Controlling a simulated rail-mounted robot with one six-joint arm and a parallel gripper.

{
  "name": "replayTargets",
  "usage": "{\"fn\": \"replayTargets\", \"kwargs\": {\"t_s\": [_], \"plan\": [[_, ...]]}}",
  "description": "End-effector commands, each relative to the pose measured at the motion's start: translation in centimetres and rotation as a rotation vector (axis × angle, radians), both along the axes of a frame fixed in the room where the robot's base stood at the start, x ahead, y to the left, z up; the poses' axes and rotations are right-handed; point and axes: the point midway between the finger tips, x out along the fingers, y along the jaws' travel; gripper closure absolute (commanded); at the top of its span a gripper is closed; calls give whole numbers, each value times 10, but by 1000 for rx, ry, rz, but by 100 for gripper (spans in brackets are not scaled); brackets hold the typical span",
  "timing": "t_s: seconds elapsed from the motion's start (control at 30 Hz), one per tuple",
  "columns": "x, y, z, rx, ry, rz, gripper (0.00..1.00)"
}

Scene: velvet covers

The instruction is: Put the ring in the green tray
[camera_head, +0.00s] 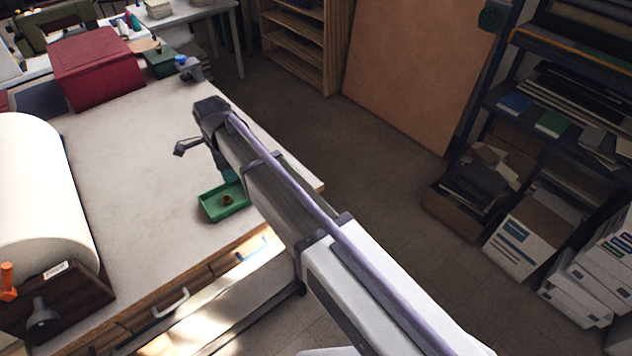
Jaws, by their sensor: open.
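The green tray (209,212) lies on the pale worktop near its front edge, beside my arm. A small brown-gold ring (228,200) shows inside the tray, resting on its floor. My gripper (204,163) hangs from the arm's end just behind and above the tray. Its dark jaws are open, with one finger out to the left and the other side close to the arm. No part of it appears to touch the ring. My arm covers the worktop to the right of the tray.
A large cream roll (40,190) lies at the left of the worktop (140,180), with a dark red box (97,65) at the back. The worktop's middle is clear. Shelving and cardboard boxes (532,232) stand across the floor at right.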

Motion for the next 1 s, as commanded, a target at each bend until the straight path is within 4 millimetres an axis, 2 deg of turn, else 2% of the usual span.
{"fn": "replayTargets", "kwargs": {"t_s": [0.03, 0.07, 0.1, 0.13, 0.2, 0.3, 0.4, 0.53, 0.73, 0.8, 1.0], "plan": [[-10, -41, 0, -1, 1, 66, 40], [-15, -69, 0, -1, 1, 134, 40], [-27, -110, 0, -1, 1, 244, 40], [-37, -144, 0, -1, 1, 337, 40], [-68, -215, 0, -2, 1, 566, 40], [-116, -292, 1, -1, 3, 870, 40], [-151, -335, 1, -1, 3, 1086, 40], [-165, -352, 1, -1, 3, 1206, 40], [-163, -352, 0, -1, 4, 1215, 40], [-163, -352, -9, -1, 4, 1215, 40], [-162, -351, -4, -1, 4, 1214, 40]]}}
